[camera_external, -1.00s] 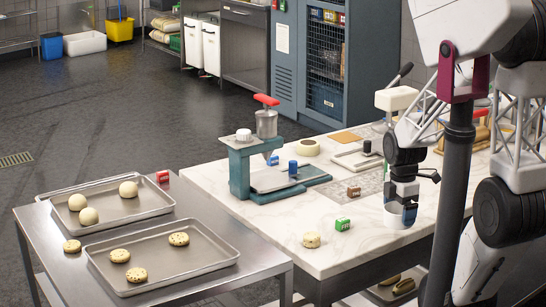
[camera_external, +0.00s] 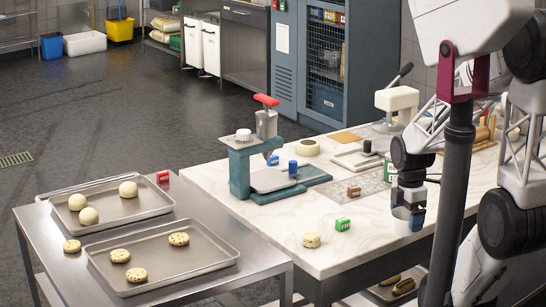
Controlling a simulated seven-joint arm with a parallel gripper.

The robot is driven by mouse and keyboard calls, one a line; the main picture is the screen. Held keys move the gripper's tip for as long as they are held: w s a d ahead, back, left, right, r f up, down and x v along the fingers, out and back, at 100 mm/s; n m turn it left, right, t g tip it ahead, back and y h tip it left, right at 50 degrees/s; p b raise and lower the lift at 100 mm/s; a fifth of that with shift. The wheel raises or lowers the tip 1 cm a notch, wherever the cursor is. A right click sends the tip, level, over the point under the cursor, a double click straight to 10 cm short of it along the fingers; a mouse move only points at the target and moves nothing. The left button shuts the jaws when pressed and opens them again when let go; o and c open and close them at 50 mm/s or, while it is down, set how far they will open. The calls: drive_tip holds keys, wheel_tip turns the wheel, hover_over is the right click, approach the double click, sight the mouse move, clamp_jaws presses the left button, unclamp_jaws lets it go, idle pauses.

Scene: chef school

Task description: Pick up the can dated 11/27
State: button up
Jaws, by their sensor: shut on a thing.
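My gripper (camera_external: 408,205) is over the right front part of the marble counter, pointing down and shut on a small white and blue can (camera_external: 417,220). The fingers and wrist hide part of it, and I cannot read a date on it. I cannot tell whether it touches the counter. A white can with some green (camera_external: 390,172) stands on the counter behind my gripper, partly covered by my arm. Its writing is too small to read.
On the counter (camera_external: 290,235) are a green block (camera_external: 342,225), a brown block (camera_external: 354,192), a pale round piece (camera_external: 311,240) and a teal press (camera_external: 262,165).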

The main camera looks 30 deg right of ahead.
idle(0.3)
drive_tip(key=shift+m, duration=0.9)
drive_tip(key=w+d, duration=0.7)
drive_tip(key=d, duration=0.2)
drive_tip(key=w+d, duration=0.8)
drive_tip(key=d, duration=0.2)
drive_tip(key=w+d, duration=0.7)
drive_tip(key=d, duration=0.3)
drive_tip(key=shift+w+d+r, duration=0.15)
drive_tip(key=shift+w+d, duration=0.05)
drive_tip(key=shift+d, duration=0.05)
drive_tip(key=w+d, duration=0.3)
drive_tip(key=w, duration=0.1)
drive_tip(key=w+d+f, duration=0.1)
drive_tip(key=w+d, duration=0.2)
drive_tip(key=w, duration=0.1)
drive_tip(key=w+d, duration=0.3)
drive_tip(key=w, duration=0.2)
drive_tip(key=shift+d+f, duration=0.25)
drive_tip(key=shift+s+f, duration=0.1)
drive_tip(key=shift+f, duration=1.65)
drive_tip(key=shift+f, duration=0.15)
